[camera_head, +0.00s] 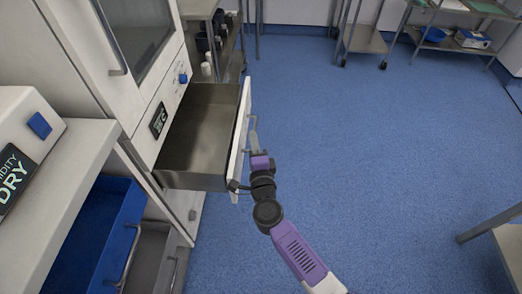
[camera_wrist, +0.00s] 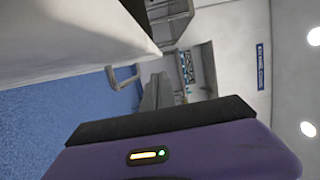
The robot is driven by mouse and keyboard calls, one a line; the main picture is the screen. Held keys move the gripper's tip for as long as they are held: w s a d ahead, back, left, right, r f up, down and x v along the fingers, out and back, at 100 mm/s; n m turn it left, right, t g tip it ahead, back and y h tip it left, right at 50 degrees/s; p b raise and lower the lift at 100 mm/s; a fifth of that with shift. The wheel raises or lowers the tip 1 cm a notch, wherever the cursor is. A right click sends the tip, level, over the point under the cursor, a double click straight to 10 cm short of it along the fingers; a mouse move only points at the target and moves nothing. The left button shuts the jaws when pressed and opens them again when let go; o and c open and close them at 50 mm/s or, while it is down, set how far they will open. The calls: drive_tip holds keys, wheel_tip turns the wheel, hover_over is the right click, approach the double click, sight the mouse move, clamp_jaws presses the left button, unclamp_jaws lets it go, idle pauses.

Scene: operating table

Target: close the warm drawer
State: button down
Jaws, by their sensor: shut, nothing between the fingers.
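The warm drawer (camera_head: 200,132) is pulled out of the white cabinet, and its empty-looking metal inside shows in the head view. Its white front panel (camera_head: 240,125) faces right and carries a metal handle (camera_head: 254,125). My gripper (camera_head: 258,154) is shut and empty at the outer side of the front panel, close by the near end of the handle. I cannot tell whether it touches the panel.
A blue bin drawer (camera_head: 100,235) stands open below the counter (camera_head: 60,195) at the lower left. A shelf cart (camera_head: 228,50) is behind the drawer. A table corner (camera_head: 508,235) is at the right. The blue floor (camera_head: 380,150) right of the drawer is clear.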

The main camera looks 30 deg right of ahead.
drive_tip(key=shift+w+a, duration=0.55)
drive_tip(key=shift+a, duration=0.35)
drive_tip(key=shift+a, duration=0.1)
drive_tip(key=w+a+b, duration=0.2)
drive_tip(key=w+a, duration=0.2)
drive_tip(key=a, duration=0.4)
drive_tip(key=w+a+b, duration=0.1)
drive_tip(key=w+a, duration=0.4)
drive_tip(key=a, duration=0.3)
drive_tip(key=shift+w+b, duration=0.15)
drive_tip(key=shift+b, duration=0.25)
